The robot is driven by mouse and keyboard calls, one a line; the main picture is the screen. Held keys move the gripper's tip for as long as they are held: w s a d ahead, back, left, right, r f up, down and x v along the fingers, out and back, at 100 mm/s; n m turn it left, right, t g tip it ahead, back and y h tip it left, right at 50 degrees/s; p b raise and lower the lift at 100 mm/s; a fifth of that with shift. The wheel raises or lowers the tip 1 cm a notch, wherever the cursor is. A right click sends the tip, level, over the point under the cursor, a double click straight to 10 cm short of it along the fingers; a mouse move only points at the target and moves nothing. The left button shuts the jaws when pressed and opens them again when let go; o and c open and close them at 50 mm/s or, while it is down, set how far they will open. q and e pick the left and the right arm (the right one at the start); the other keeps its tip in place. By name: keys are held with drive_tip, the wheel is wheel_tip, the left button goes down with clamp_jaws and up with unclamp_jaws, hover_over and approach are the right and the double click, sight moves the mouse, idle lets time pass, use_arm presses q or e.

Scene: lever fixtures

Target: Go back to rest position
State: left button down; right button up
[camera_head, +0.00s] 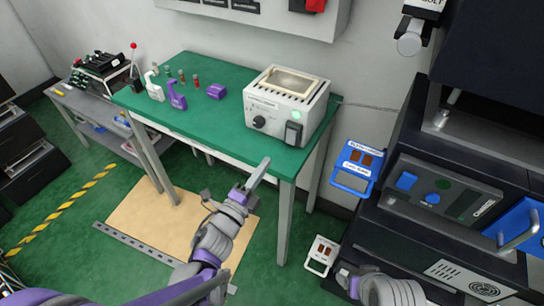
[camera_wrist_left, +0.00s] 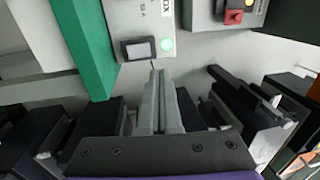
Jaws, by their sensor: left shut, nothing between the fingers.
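My left gripper (camera_head: 261,168) reaches up from the bottom of the head view, in front of the near edge of the green table (camera_head: 205,78). In the left wrist view its two grey fingers (camera_wrist_left: 166,74) lie side by side, shut with nothing between them.
Purple and white parts (camera_head: 177,95) stand on the table's left. A dark cabinet with a control panel (camera_head: 440,195) is close on the right. A blue-framed panel (camera_head: 357,167) and a white tag-like panel (camera_head: 322,254) are beside it. Open green floor (camera_head: 90,245) lies at the left.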

use_arm(q)
drive_tip(key=shift+s+a, duration=0.3)
drive_tip(key=shift+s, duration=0.35)
drive_tip(key=shift+r, duration=0.1)
drive_tip(key=s+a+n+g+y+p, duration=0.2)
drive_tip(key=a+n+y+p, duration=0.1)
drive_tip(key=a+n+y, duration=0.4)
drive_tip(key=s+a+n+g+y+p, duration=0.2)
drive_tip(key=s+a+n+g, duration=0.1)
drive_tip(key=a+n, duration=0.4)
drive_tip(key=s+d+f+n+g+p, duration=0.2)
drive_tip(key=s+n+g, duration=0.5)
drive_tip(key=s, duration=0.7)
drive_tip(key=shift+s+d+f+n+h+p, duration=0.15)
drive_tip(key=shift+s+d+n+h+p, duration=0.2)
drive_tip(key=shift+n+p, duration=0.5)
